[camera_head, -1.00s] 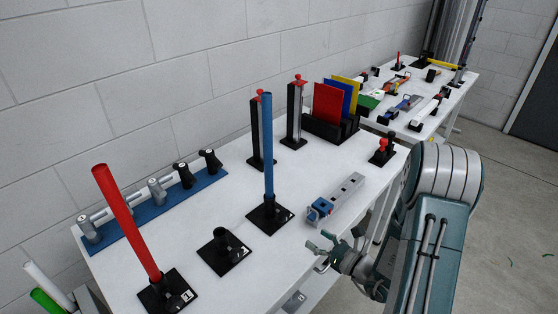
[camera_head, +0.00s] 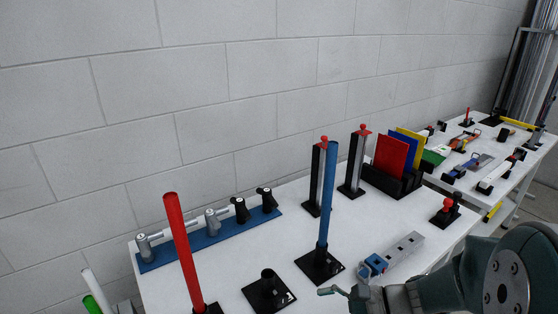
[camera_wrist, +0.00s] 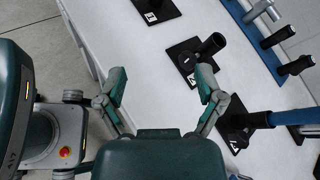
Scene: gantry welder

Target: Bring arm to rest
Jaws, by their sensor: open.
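My gripper (camera_wrist: 160,92) is open and empty in the wrist view, its two fingers spread above the front edge of the white table (camera_wrist: 150,105). In the head view my arm (camera_head: 455,285) is at the lower right, and only part of my gripper (camera_head: 345,292) shows at the table's front. The gripper is close to the grey block with a blue part (camera_head: 376,264), but I cannot tell whether they touch. No object is between the fingers.
A red tube (camera_head: 182,250) and a blue tube (camera_head: 327,195) stand in black bases, with an empty base (camera_head: 269,292) between them. A blue rack (camera_head: 215,235), coloured plates (camera_head: 392,154) and a second table (camera_head: 490,150) stand beyond. Floor shows left in the wrist view.

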